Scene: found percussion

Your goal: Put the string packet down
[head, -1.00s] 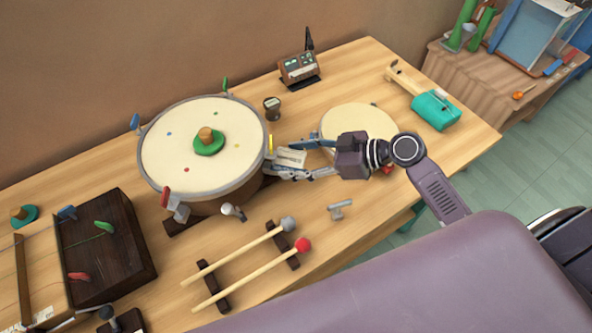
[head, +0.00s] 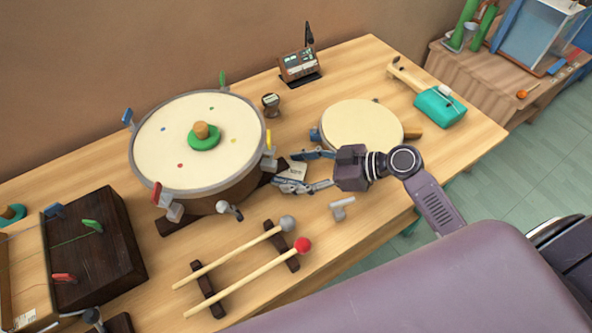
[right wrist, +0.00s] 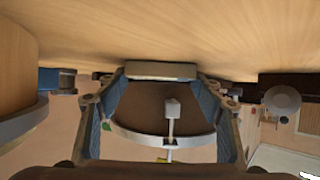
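The string packet (head: 294,171) is a small pale flat packet. It is between the fingertips of my right gripper (head: 302,171), just right of the large drum. In the right wrist view the packet (right wrist: 160,70) shows edge-on, spanning the gap between the two blue-padded fingers, which close on its ends. It is low over the wooden table (head: 350,255); I cannot tell whether it touches the wood. My left gripper is not in view.
The large drum (head: 165,130) stands left of the gripper, a smaller round drum (head: 362,125) behind right. Two mallets (head: 245,281) lie on dark rests in front. A small grey T-shaped piece (head: 342,208) lies to the front right. A teal pouch (head: 440,108) lies far right.

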